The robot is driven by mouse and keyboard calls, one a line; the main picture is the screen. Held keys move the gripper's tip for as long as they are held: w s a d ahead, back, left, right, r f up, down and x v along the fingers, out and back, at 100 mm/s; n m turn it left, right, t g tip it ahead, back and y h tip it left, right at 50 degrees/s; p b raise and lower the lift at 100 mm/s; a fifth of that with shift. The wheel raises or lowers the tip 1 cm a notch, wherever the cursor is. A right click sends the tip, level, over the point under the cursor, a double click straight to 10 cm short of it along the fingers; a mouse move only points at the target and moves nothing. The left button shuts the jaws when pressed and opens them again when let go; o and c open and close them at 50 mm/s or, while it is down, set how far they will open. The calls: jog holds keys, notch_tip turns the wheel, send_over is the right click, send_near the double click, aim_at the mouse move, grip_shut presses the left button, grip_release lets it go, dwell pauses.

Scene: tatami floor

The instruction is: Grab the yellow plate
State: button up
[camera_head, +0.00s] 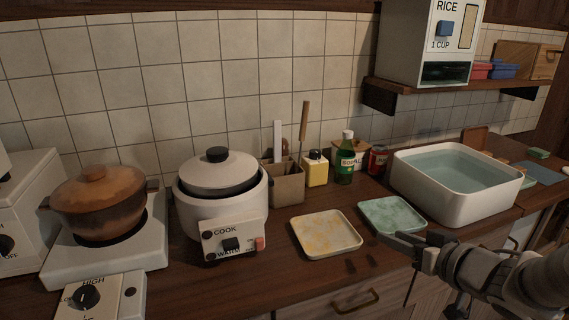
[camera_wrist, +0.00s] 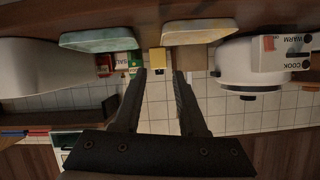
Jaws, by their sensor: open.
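The yellow plate (camera_head: 326,233) is a square, pale, mottled dish lying flat on the wooden counter, in front of the utensil holder and right of the rice cooker. In the upside-down wrist view the yellow plate (camera_wrist: 200,32) shows edge-on near the top, beyond my fingers. A similar green plate (camera_head: 393,215) lies just right of it; it also shows in the wrist view (camera_wrist: 106,39). My gripper (camera_head: 404,240) is right of the yellow plate, near the front of the green plate, and apart from the yellow plate. Its two fingers (camera_wrist: 161,72) are open with nothing between them.
A white rice cooker (camera_head: 219,194) stands left of the yellow plate. A utensil holder (camera_head: 286,182), a yellow container (camera_head: 316,170) and a green bottle (camera_head: 345,160) stand behind. A white water-filled basin (camera_head: 457,207) is on the right. A brown pot (camera_head: 98,203) sits on the left burner.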

jog(key=p+x, duration=0.3)
jog(key=shift+a+r, duration=0.15)
jog(key=shift+a, duration=0.1)
jog(key=p+x, duration=0.1)
jog(key=p, duration=0.2)
jog(key=shift+w+a, duration=0.1)
jog(key=shift+w, duration=0.15)
jog(key=b, duration=0.3)
send_near(346, 219)
jog(key=x, duration=0.3)
jog(key=shift+r, duration=0.1)
jog(key=b+x, duration=0.1)
jog(key=x, duration=0.4)
jog(key=shift+w+f+b, duration=0.15)
jog(key=shift+f+b, duration=0.1)
jog(key=shift+b, duration=0.05)
jog(key=shift+w+a, duration=0.1)
jog(key=shift+w, duration=0.2)
jog(key=shift+c, duration=0.2)
